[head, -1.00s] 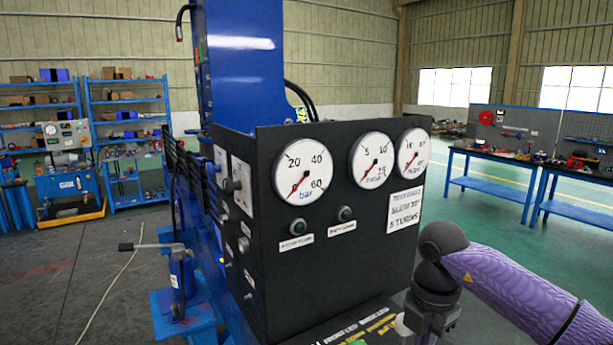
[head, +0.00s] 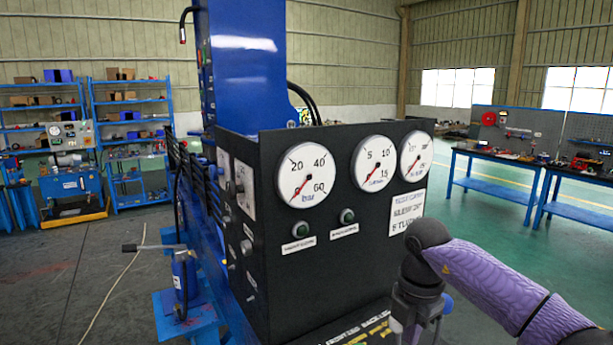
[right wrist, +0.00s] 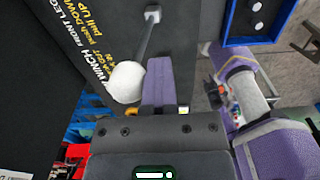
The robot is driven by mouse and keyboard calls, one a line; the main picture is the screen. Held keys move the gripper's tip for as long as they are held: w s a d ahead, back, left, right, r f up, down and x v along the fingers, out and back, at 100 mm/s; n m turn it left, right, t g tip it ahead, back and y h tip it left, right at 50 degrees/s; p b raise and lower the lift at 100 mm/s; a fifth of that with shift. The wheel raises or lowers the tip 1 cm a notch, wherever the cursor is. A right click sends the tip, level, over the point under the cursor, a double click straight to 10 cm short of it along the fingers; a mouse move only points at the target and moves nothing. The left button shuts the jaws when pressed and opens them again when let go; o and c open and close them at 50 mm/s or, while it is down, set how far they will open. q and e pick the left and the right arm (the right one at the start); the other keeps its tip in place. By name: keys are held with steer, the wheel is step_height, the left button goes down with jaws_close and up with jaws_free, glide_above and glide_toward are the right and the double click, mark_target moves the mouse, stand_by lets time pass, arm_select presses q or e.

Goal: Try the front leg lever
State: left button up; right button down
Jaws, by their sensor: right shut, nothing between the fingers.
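In the right wrist view a lever with a white ball knob (right wrist: 126,82) and a grey rod stands by a black panel (right wrist: 55,45) lettered "FRONT LEG", "push DOWN" and "pull UP"; "WINCH" is also printed there. My right gripper (right wrist: 158,72) has its purple fingers shut and empty, just right of the knob and close to it. I cannot tell whether they touch. In the head view my right gripper (head: 414,322) points down at the bottom edge, at the console's right front corner, its tips hidden. My left gripper is out of view.
The black console (head: 335,270) with three round gauges fills the middle, against a blue column (head: 245,70). A blue stand with a hand lever (head: 150,247) is at the left. Workbenches (head: 495,172) stand back right, with open green floor before them.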

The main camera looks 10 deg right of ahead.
steer(key=shift+w+a, duration=0.3)
steer(key=shift+w, duration=0.4)
steer(key=shift+w+a, duration=0.3)
steer(key=shift+w, duration=0.4)
